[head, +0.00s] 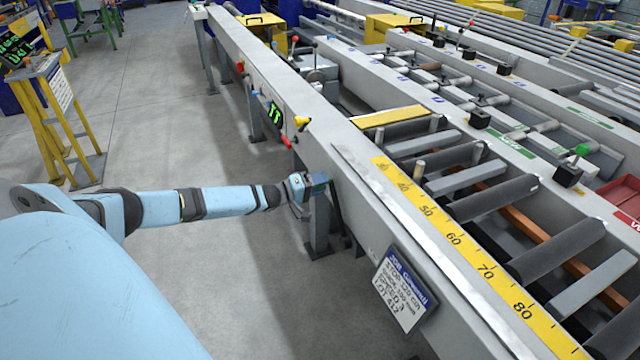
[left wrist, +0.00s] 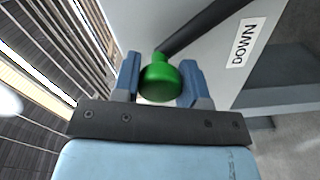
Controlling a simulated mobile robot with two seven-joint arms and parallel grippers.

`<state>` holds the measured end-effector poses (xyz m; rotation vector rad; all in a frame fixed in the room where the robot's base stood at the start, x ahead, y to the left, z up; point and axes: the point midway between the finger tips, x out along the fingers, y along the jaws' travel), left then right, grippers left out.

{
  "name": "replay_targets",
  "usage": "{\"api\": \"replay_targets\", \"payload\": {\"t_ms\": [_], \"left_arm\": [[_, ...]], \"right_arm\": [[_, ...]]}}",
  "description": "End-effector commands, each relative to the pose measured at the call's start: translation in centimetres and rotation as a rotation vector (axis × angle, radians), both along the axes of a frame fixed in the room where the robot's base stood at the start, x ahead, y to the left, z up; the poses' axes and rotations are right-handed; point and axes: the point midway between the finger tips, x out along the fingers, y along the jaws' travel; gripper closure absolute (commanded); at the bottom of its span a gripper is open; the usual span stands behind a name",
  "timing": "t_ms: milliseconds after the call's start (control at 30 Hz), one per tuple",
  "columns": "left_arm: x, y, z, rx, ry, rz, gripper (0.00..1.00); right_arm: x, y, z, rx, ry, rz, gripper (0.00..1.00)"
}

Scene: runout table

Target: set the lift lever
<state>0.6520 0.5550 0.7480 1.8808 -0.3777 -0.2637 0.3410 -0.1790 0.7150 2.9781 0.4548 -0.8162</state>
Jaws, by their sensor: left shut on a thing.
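The lift lever has a round green knob (left wrist: 160,80) on a black rod (left wrist: 202,28) in the left wrist view. The rod runs up and right from the knob, beside a grey panel with a white label reading DOWN (left wrist: 245,42). My left gripper (left wrist: 160,84) has its two blue fingers on either side of the knob, shut on it. In the head view my left gripper (head: 305,186) is at the near side face of the runout table's grey rail (head: 345,185). There the knob is hidden by the gripper, and a dark bar shows just right of it. My right gripper is not in view.
A job card (head: 400,290) hangs on the rail's side to the right. A yellow scale (head: 455,238) runs along the rollers. Red and yellow knobs (head: 301,122) and a green display (head: 275,113) sit farther along the rail. The floor to the left is clear up to a yellow stand (head: 62,120).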

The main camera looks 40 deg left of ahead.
Motion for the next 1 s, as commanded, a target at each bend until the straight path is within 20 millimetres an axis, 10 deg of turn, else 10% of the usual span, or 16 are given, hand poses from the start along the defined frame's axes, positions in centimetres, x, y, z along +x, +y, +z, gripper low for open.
{"api": "replay_targets", "payload": {"t_ms": [200, 233, 333, 733, 1000], "left_arm": [[-0.1, 0.1, -0.2, 0.001, 0.004, 0.003, 1.0], [-0.1, 0.1, -0.2, 0.001, 0.004, 0.003, 0.58], [-0.1, 0.1, -0.2, 0.001, 0.004, 0.003, 0.36], [-0.8, 0.5, -0.1, 0.002, 0.004, 0.003, 0.36], [-5.9, 2.5, 0.0, 0.003, 0.007, 0.003, 0.36]], "right_arm": [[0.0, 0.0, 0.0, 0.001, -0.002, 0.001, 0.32], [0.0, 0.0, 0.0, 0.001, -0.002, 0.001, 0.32], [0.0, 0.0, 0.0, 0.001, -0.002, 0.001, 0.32], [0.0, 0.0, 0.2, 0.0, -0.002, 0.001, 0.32], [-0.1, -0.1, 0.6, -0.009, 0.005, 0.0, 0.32]]}}
